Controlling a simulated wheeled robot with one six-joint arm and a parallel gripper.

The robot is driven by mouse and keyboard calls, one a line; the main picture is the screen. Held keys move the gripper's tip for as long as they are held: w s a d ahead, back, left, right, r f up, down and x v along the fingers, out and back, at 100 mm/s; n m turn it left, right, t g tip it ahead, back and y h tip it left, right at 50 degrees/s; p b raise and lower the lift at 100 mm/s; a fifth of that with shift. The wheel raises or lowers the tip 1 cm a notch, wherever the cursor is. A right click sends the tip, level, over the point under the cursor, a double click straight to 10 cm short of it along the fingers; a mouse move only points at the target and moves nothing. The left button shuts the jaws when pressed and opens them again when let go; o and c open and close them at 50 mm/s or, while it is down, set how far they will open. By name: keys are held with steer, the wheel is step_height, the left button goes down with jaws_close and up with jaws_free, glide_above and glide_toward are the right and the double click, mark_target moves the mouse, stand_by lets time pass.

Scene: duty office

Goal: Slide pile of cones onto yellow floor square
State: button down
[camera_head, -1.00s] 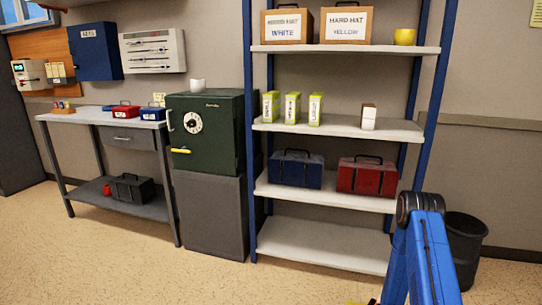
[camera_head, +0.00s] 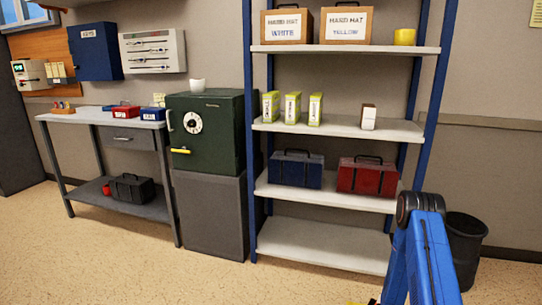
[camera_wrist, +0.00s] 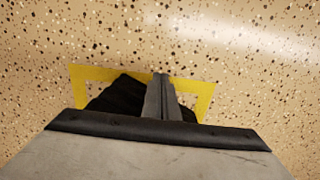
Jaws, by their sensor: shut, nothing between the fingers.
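In the wrist view a yellow floor square (camera_wrist: 204,98) shows as an outline on the speckled floor, partly covered by my gripper. My gripper (camera_wrist: 161,78) is shut, with its fingertips over the square's far edge in the picture. A dark angular shape (camera_wrist: 118,94) shows within the outline on both sides of the fingers. I cannot tell whether it is part of the cone pile, a shadow or my gripper. No cone can be clearly made out in either view. A yellow sliver (camera_head: 356,303) shows at the bottom edge of the head view.
A blue-post shelf rack (camera_head: 325,245) holds boxes and two toolboxes. A dark bin (camera_head: 466,250) stands right of it. A green safe (camera_head: 225,130) on a grey cabinet and a workbench (camera_head: 88,117) stand to the left. The floor in front (camera_head: 120,270) is clear.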

steer(key=shift+w+d, duration=0.4)
steer(key=shift+w, duration=0.4)
steer(key=shift+w+d, duration=0.45)
steer(key=shift+w, duration=0.35)
steer(key=shift+w+d, duration=0.4)
steer(key=shift+w, duration=0.4)
steer(key=shift+s+a, duration=0.4)
steer(key=shift+s, duration=0.3)
steer(key=shift+s+a, duration=0.3)
steer(key=shift+s, duration=0.3)
steer(key=shift+s+a, duration=0.3)
steer(key=shift+s, duration=0.3)
step_height(320, 180, up, 14)
